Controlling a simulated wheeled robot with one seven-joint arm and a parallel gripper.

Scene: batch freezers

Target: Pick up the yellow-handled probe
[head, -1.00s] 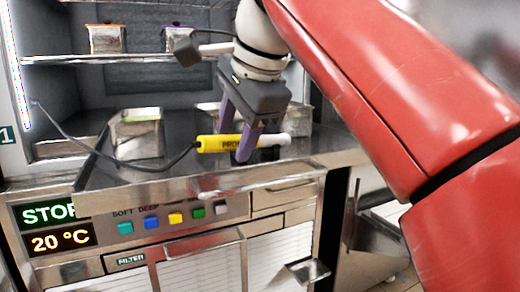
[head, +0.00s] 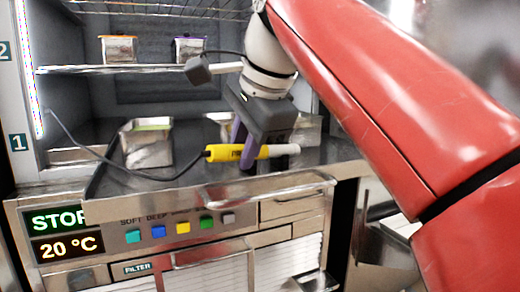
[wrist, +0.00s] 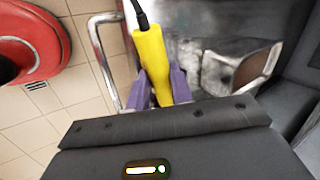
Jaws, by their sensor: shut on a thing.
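The probe lies nearly level in the head view, at the front of the counter. In the wrist view the probe (wrist: 152,55) sits between the purple fingers (wrist: 160,88), with its cable end pointing away. Whether it is clear of the counter is hard to tell.
A metal pan (head: 147,150) with a green rim stands on the tray left of the probe. Pans with orange (head: 118,48) and purple (head: 190,48) rims sit on the shelf above. The control panel with buttons (head: 183,228) and a STOP display (head: 57,219) is below.

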